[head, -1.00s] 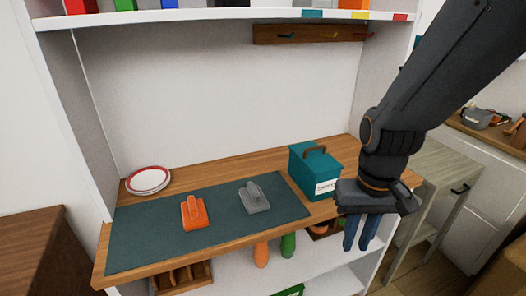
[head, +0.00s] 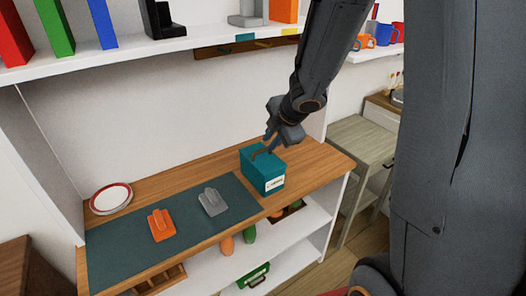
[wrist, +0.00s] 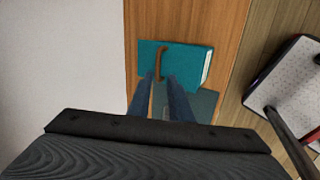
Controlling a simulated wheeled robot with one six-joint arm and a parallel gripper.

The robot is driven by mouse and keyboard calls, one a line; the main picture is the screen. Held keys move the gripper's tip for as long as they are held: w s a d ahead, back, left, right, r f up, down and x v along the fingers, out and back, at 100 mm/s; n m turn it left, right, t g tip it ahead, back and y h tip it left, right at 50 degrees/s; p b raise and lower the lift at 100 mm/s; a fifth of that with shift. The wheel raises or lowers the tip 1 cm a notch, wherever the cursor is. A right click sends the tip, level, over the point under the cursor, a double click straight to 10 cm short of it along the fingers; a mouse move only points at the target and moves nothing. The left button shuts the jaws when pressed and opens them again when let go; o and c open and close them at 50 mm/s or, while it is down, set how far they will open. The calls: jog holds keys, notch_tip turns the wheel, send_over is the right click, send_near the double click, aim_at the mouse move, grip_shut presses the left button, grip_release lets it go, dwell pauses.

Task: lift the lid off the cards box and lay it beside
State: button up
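The teal cards box (head: 264,176) stands on the wooden worktop, with a white label on its front. Its lid (head: 275,158) is on, with a brown arched handle (head: 262,152) on top. In the wrist view the lid (wrist: 195,64) and its handle (wrist: 162,62) show from above. My gripper (head: 270,140) is just above the lid, close to the handle. In the wrist view my gripper (wrist: 163,82) has its two fingers apart, with nothing between them that I can see. I cannot tell whether a fingertip touches the handle.
A dark green mat (head: 130,249) covers the worktop left of the box, holding an orange tool (head: 161,226) and a grey one (head: 213,203). A red-rimmed plate (head: 110,198) lies behind it. Bare wood (head: 318,165) shows right of the box. A shelf (head: 150,46) hangs above.

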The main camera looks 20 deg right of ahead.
aim_at(260, 151)
jog(key=shift+w+a+f+n+y, duration=0.2)
jog(key=shift+a+n+y, duration=0.1)
jog(key=shift+n, duration=0.2)
jog(key=b+x, duration=0.3)
jog(key=x, duration=0.4)
jog(key=shift+w, duration=0.1)
grip_shut()
